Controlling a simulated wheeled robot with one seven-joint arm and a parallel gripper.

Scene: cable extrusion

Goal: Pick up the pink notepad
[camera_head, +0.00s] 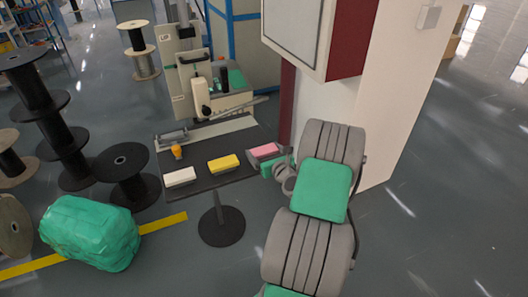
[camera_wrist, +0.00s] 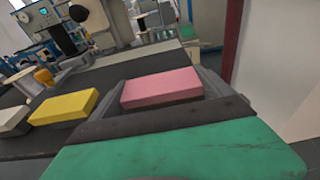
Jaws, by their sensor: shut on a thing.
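The pink notepad (camera_head: 264,150) is at the right end of the dark table in the head view. In the wrist view the pink notepad (camera_wrist: 162,87) lies between the two dark fingers of my gripper (camera_wrist: 162,85). My gripper (camera_head: 268,152) is shut on it, one finger at each side. Whether the notepad touches the table or is slightly above it, I cannot tell. My green and grey wrist hides part of the gripper in the head view.
A yellow notepad (camera_head: 223,163) and a white notepad (camera_head: 180,177) lie on the dark table (camera_head: 205,180). An orange object (camera_head: 177,151) stands behind them. A pale pillar (camera_head: 385,110) rises close on the right. A machine (camera_head: 205,85) stands behind the table.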

